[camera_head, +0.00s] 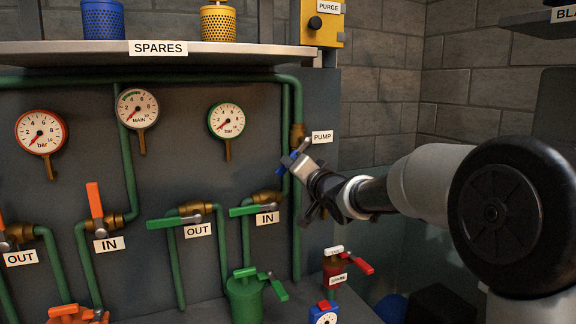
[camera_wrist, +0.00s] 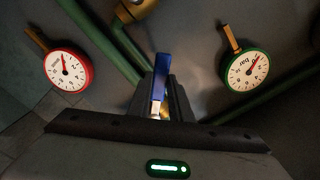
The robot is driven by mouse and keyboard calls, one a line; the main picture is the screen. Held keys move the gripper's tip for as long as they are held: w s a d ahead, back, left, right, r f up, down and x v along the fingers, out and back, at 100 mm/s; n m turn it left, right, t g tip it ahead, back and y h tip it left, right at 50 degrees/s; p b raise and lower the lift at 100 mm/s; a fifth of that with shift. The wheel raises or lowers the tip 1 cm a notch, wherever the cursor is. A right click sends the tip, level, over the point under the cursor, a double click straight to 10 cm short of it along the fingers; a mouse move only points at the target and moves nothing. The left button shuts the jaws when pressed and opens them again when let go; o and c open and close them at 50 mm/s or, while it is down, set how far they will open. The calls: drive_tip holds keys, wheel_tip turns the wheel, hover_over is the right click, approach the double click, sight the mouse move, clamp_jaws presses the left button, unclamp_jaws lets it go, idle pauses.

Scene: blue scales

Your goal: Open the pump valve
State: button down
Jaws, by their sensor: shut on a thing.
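The PUMP label (camera_head: 322,137) is beside a brass valve body (camera_head: 298,136) on a green vertical pipe at the right edge of the dark panel. A blue lever (camera_head: 290,161) shows just below that body, at my gripper (camera_head: 303,166). In the wrist view the blue lever (camera_wrist: 160,78) stands between the two dark fingers of my gripper (camera_wrist: 162,98), which is shut on it. The fingers hide the lower part of the lever. The lever's exact angle to the pipe is hard to tell.
Left of my gripper are orange and green levers (camera_head: 170,222) with IN and OUT labels. Pressure gauges (camera_head: 227,120) hang above them. A SPARES shelf (camera_head: 150,55) juts out overhead. A green pump-like can (camera_head: 245,300) and a red lever (camera_head: 360,265) are below.

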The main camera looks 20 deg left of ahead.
drive_tip(key=w+d+f+n+b, duration=0.1)
drive_tip(key=w+d+f+n, duration=0.1)
drive_tip(key=n, duration=0.7)
drive_tip(key=shift+w+d+f, duration=0.2)
drive_tip(key=shift+w+d, duration=0.55)
drive_tip(key=shift+d, duration=0.5)
drive_tip(key=c, duration=1.6)
unclamp_jaws()
drive_tip(key=shift+s+d, duration=0.1)
drive_tip(key=v, duration=1.7)
drive_tip(key=shift+s+d+p, duration=0.1)
drive_tip(key=shift+p, duration=0.3)
